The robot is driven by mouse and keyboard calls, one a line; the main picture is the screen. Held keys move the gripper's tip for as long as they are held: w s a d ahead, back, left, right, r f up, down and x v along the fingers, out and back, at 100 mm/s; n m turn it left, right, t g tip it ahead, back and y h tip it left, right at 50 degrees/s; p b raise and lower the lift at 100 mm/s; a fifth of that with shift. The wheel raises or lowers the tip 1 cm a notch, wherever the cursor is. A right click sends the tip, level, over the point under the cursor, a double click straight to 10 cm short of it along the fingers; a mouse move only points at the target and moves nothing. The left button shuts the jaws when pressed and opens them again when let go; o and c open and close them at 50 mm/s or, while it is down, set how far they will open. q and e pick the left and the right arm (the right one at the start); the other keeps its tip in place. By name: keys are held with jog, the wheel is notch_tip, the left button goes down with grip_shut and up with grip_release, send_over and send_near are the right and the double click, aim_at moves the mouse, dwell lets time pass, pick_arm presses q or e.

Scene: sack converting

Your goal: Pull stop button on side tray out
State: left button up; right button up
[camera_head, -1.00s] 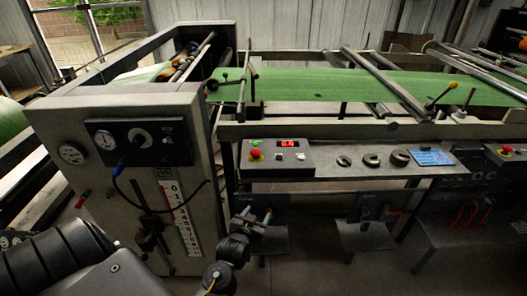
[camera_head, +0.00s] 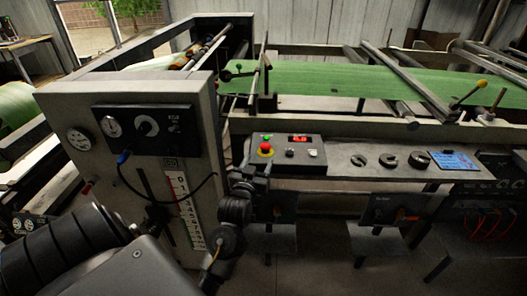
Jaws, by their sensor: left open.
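The stop button (camera_head: 265,148) is a red mushroom knob on a yellow base, at the left end of a dark control box (camera_head: 313,168). The box stands on the grey side tray (camera_head: 392,171). My left gripper (camera_head: 256,174) is open and empty, just below and in front of the button, close to the box's front left corner. I cannot tell whether it touches the box. The button's top is in clear sight. My right gripper is out of the picture.
The box also has a lit red display (camera_head: 298,138) and small buttons. Dark rings (camera_head: 389,160) and a blue card (camera_head: 454,160) lie farther right on the tray. A grey gauge cabinet (camera_head: 140,178) with a blue cable stands to the left. Green web (camera_head: 350,84) runs behind.

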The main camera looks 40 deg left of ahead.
aim_at(264, 150)
pick_arm(q)
jog(key=x, duration=0.6)
jog(key=shift+w+a, duration=0.2)
jog(key=shift+w, duration=0.15)
